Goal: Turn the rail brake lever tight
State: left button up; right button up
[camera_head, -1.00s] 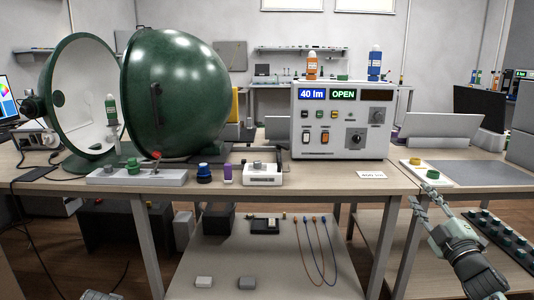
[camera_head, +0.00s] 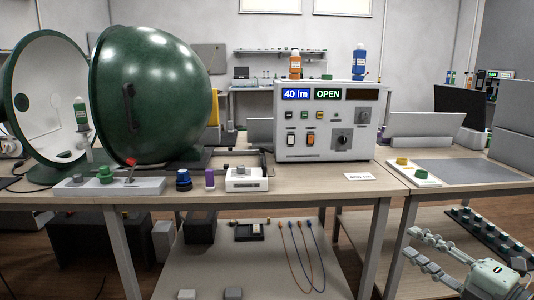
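A small lever with a red knob (camera_head: 130,162) stands on a grey control strip (camera_head: 150,186) at the table's front edge, below the green sphere; I cannot tell for certain that it is the rail brake lever. The green sphere half (camera_head: 155,90) stands open beside its white-lined other half (camera_head: 45,95). My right gripper (camera_head: 410,243) is at the lower right, below tabletop level and far to the right of the lever. Its two fingers are apart, with nothing between them. My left gripper is out of view.
A control box (camera_head: 330,150) reading 40 lm and OPEN stands on the table (camera_head: 300,185). A lower shelf (camera_head: 200,270) holds cables and small blocks.

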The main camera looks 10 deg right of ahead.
aim_at(263, 149)
jog(key=i+j, duration=0.25)
jog(key=i, duration=0.2)
jog(key=i+j, duration=0.2)
jog(key=i, duration=0.2)
jog(key=i+j, duration=0.25)
jog(key=i, duration=0.2)
jog(key=i+j, duration=0.2)
jog(key=i, duration=0.25)
